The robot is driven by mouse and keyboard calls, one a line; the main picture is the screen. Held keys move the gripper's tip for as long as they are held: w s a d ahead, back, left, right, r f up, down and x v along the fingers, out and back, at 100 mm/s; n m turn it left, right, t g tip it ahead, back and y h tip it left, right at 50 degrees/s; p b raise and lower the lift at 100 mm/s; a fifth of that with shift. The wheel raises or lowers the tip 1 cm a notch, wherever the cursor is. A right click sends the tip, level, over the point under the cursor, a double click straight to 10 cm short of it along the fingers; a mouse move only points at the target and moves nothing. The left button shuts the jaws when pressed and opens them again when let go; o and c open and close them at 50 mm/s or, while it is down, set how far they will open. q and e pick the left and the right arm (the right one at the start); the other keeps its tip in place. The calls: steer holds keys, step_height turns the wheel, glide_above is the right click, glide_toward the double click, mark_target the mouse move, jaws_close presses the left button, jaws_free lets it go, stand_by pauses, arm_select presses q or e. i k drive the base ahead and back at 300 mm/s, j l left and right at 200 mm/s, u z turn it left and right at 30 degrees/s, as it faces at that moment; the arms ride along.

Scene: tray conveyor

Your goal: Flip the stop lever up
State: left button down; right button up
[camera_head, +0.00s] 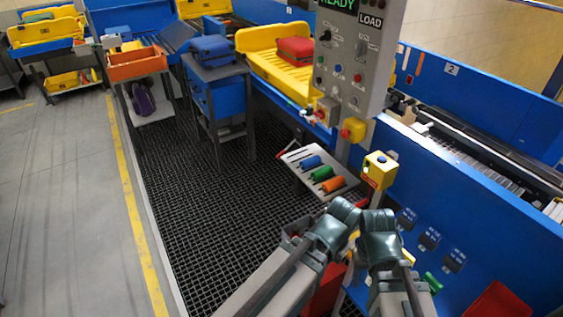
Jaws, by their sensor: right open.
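I cannot make out for certain which part is the stop lever. A grey control panel (352,65) with a green READY display and a LOAD label carries a black knob, a small lever-like switch (361,47) and several coloured buttons. Below it is a yellow box with a red button (353,130). A separate small yellow box (380,170) stands on a post in front of the blue conveyor side. My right gripper (378,222) is open, below this box and apart from the panel. My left gripper (342,214) is beside it; its fingers are not clear.
A tilted grey rack (297,157) holds blue, green and orange handled items left of the grippers. Yellow trays (268,58) ride the conveyor, one with a red case (295,50). A blue case (212,50) sits on a stand. Black grid matting (195,180) is clear at left.

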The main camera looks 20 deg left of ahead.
mark_target(297, 138)
steer(key=z, duration=1.25)
steer(key=j, duration=1.55)
steer(key=i+j, duration=0.15)
steer(key=j, duration=3)
steer(key=i, duration=0.05)
